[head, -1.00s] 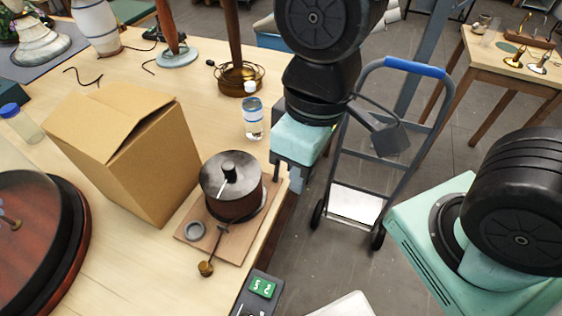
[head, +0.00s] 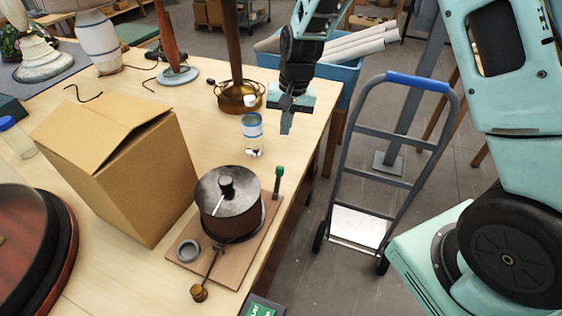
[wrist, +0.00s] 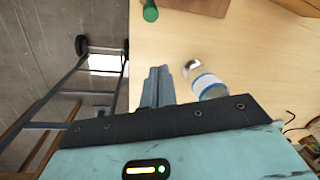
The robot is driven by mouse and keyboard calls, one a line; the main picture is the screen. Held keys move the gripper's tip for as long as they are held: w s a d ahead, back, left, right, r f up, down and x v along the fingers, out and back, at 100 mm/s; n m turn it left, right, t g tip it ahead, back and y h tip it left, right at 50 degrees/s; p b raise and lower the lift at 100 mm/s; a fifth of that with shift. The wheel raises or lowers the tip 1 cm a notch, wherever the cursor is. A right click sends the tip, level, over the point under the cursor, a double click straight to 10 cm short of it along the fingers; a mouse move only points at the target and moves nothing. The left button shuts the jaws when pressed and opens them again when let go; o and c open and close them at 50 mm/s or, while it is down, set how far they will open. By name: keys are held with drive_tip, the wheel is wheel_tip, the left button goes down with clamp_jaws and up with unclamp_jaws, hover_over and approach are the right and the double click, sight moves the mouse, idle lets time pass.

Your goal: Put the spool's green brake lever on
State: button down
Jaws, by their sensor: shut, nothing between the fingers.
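The spool (head: 228,207) is a dark brown drum with a grey metal top and a black knob. It stands on a wooden board (head: 240,262) at the table's right edge. The green-tipped brake lever (head: 278,177) stands about upright at the board's far right corner. Its green end also shows at the top of the wrist view (wrist: 150,11). Whether the lever is on or off cannot be told from its position alone. My gripper (head: 286,128) is shut and empty, beyond the lever and right of the bottle. Its closed fingers (wrist: 158,86) show in the wrist view, apart from the lever.
A clear bottle with a blue-and-white label (head: 252,135) stands close left of my gripper. A cardboard box (head: 125,175) is left of the spool. A brass-ended rod (head: 199,292) and a grey ring (head: 187,250) are at the board's near side. A hand truck (head: 385,170) stands right of the table.

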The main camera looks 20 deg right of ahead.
sight(278, 184)
drive_tip(key=shift+w+d+f, duration=0.1)
drive_tip(key=shift+w+d, duration=0.05)
drive_tip(key=shift+d, duration=0.05)
drive_tip(key=shift+f, duration=0.1)
drive_tip(key=f+p, duration=0.1)
drive_tip(key=f, duration=0.2)
drive_tip(key=a+f+p, duration=0.1)
drive_tip(key=f, duration=0.2)
drive_tip(key=f+p, duration=0.1)
drive_tip(key=f, duration=0.3)
drive_tip(key=shift+w+a, duration=0.1)
drive_tip(key=shift+a, duration=0.15)
drive_tip(key=shift+s+a+r+p, duration=0.3)
drive_tip(key=shift+s+p, duration=0.1)
drive_tip(key=shift+s, duration=0.15)
drive_tip(key=shift+s+a+r+p, duration=0.15)
drive_tip(key=shift+s+r+p, duration=0.1)
drive_tip(key=shift+s+p, duration=0.25)
drive_tip(key=shift+s+a+r+p, duration=0.25)
drive_tip(key=shift+s+r+p, duration=0.05)
drive_tip(key=shift+s, duration=0.35)
